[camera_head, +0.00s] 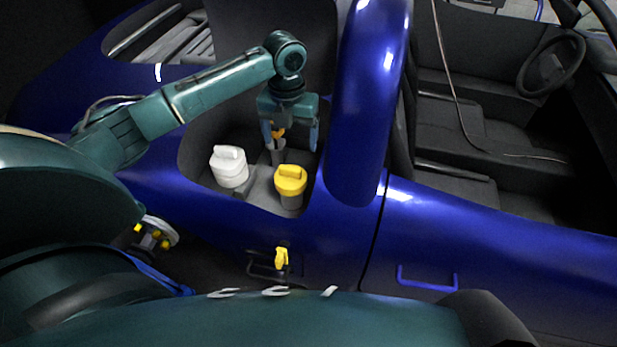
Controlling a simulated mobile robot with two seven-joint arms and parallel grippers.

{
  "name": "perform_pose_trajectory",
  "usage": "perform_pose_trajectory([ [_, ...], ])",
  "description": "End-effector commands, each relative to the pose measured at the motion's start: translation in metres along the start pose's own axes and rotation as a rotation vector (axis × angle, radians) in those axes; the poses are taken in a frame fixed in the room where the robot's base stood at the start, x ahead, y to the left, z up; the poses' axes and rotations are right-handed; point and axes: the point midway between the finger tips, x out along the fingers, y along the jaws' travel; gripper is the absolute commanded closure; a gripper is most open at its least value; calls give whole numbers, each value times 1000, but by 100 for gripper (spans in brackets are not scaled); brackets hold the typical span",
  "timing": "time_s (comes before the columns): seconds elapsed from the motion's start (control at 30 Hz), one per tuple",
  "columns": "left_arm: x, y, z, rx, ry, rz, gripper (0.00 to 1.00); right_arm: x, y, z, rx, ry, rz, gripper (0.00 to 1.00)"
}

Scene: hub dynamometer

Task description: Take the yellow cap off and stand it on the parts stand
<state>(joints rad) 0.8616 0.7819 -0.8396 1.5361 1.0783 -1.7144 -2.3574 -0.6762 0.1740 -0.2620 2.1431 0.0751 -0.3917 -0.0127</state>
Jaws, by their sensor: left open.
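The yellow cap (290,180) has a raised grip bar and sits on a grey cylindrical neck in the recess of the blue car body. My left gripper (290,137) is open and points down, above and behind the yellow cap, apart from it in the picture. A small orange piece (278,133) on a grey tube (277,153) shows near its left finger; I cannot tell whether they touch. I cannot make out a parts stand. My right gripper is not in view.
A white cap (229,164) on a white container stands left of the yellow cap. The blue roll hoop (368,100) rises close to the right of the recess. A yellow latch-like piece (281,258) and a blue handle (428,281) are on the car's near side.

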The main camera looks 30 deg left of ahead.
Motion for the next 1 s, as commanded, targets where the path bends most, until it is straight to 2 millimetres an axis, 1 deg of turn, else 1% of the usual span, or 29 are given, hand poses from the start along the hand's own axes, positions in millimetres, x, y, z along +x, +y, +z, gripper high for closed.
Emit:
perform_pose_trajectory([
  [0.07,4,3,0,14,8,6,18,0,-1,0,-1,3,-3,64],
  [0.13,14,3,0,16,11,8,18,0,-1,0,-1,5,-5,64],
  [0.3,48,3,-1,15,10,7,18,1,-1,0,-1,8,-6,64],
  [0.4,64,3,0,14,8,5,18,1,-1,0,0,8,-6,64],
  [0.5,74,3,-1,15,7,5,18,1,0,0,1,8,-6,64],
  [0.67,84,4,-1,15,7,5,18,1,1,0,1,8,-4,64],
  [0.9,119,6,-3,15,6,5,18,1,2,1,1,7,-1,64],
  [1.0,127,6,-3,15,6,5,18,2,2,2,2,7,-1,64],
])
